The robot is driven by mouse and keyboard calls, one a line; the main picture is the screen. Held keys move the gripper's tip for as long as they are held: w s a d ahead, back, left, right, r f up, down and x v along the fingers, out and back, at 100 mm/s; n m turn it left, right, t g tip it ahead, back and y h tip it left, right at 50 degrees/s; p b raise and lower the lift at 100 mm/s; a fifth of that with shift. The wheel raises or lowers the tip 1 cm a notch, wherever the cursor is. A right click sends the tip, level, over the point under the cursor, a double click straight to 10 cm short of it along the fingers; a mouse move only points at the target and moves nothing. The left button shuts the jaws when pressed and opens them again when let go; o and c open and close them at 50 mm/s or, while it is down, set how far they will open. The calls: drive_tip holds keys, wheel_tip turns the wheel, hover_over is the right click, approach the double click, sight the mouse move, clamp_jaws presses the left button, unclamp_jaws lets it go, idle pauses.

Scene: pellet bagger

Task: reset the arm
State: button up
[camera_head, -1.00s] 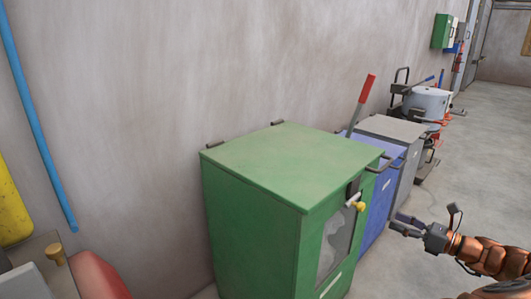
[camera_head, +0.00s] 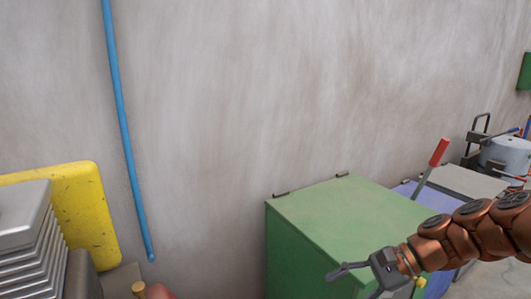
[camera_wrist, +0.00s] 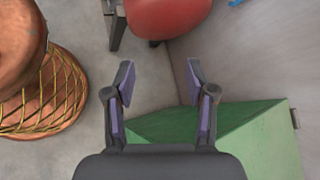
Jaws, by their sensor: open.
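My gripper (camera_head: 348,271) is at the lower right of the head view, at the end of my copper arm, which reaches in from the right edge. It appears in front of the green cabinet (camera_head: 340,213). In the wrist view my gripper (camera_wrist: 158,78) has its two fingers spread apart, with nothing between them. The green cabinet (camera_wrist: 255,135) lies beneath and right of the fingers there. I cannot tell the exact gap between them.
A red rounded object (camera_wrist: 165,14) is beyond the fingertips. Left stand a yellow panel (camera_head: 82,210) and grey ribbed machine part (camera_head: 25,225). A blue pipe (camera_head: 122,130) runs down the wall. A red-handled lever (camera_head: 437,153) rises behind the cabinet. Bare floor shows in the wrist view.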

drive_tip(key=s+a+r+n+g+h+p, duration=0.1)
drive_tip(key=s+a+r+n+h+p, duration=0.15)
drive_tip(key=s, duration=0.35)
drive_tip(key=s+a+r+n+g+h+p, duration=0.1)
drive_tip(key=s+a+n+g+h+p, duration=0.1)
drive_tip(key=s+n+h+p, duration=0.3)
drive_tip(key=s+d+r+n+h+p, duration=0.1)
drive_tip(key=s+d+n+p, duration=0.1)
drive_tip(key=s, duration=0.3)
drive_tip(key=s+d+r+n+h+p, duration=0.2)
drive_tip(key=s+d+p, duration=0.1)
drive_tip(key=s+d, duration=0.2)
drive_tip(key=shift+s+r+t, duration=0.3)
drive_tip(key=shift+s, duration=0.35)
